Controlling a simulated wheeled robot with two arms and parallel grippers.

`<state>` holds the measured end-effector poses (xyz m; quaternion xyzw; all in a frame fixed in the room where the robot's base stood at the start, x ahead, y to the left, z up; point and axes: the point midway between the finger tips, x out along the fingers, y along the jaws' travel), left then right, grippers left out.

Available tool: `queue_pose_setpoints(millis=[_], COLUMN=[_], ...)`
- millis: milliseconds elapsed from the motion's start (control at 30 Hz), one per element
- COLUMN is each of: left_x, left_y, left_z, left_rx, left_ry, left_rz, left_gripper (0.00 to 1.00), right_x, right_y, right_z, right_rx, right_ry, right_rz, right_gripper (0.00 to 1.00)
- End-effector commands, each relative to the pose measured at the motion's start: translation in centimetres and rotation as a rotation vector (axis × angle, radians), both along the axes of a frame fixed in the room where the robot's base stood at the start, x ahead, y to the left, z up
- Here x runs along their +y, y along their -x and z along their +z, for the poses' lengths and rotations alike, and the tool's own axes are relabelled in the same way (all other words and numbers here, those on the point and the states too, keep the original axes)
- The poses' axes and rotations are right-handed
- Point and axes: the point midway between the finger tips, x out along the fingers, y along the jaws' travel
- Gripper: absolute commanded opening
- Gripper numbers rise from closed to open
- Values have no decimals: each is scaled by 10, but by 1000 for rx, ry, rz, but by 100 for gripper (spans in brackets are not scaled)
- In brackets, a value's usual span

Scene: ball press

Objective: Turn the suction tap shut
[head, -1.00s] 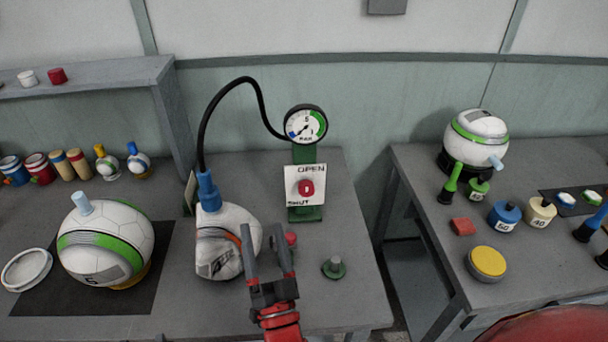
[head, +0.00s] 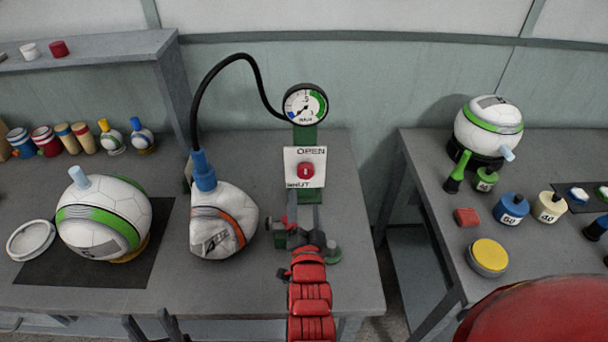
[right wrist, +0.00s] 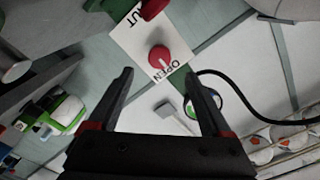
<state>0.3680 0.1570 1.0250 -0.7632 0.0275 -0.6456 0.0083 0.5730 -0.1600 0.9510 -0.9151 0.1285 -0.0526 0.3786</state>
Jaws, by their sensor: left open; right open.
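The suction tap is a red knob (head: 306,170) on a white plate (head: 291,157) marked OPEN above and SHUT below. In the right wrist view the knob (right wrist: 160,57) shows a pale line pointing towards OPEN. My right gripper (head: 304,200) is open and empty, its fingers pointing at the plate from just below the knob, apart from it. One finger covers part of the word SHUT. In the wrist view the knob lies beyond and between the open fingers (right wrist: 168,100). My left gripper (head: 151,324) is open at the bottom edge, only its fingertips showing.
A gauge (head: 305,104) sits above the plate, its needle at lower left. A black hose (head: 205,85) runs from it to a crumpled white ball (head: 222,222). A round ball (head: 103,220) stands left. A green weight-like piece (head: 332,253) is beside my right wrist.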

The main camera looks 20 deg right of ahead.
Motion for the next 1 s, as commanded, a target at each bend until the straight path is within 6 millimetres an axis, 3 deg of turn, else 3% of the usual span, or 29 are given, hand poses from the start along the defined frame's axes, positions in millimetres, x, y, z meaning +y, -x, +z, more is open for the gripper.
queue_pose_setpoints(millis=[300, 500, 967, 1000], left_x=[0, 0, 0, 0], left_y=[0, 0, 0, 0], left_z=[10, 15, 16, 16], left_rx=[0, 0, 0, 0], left_ry=[0, 0, 0, 0], left_rz=[0, 0, 0, 0], left_gripper=[50, 50, 50, 50], right_x=[-20, -28, -31, -31], right_y=[-65, -94, -106, -106], right_z=[3, 2, 1, 1], right_rx=[0, 0, 0, 0], right_ry=[3, 0, 0, 0], right_rz=[-2, -1, -1, -1], right_gripper=[83, 83, 83, 76])
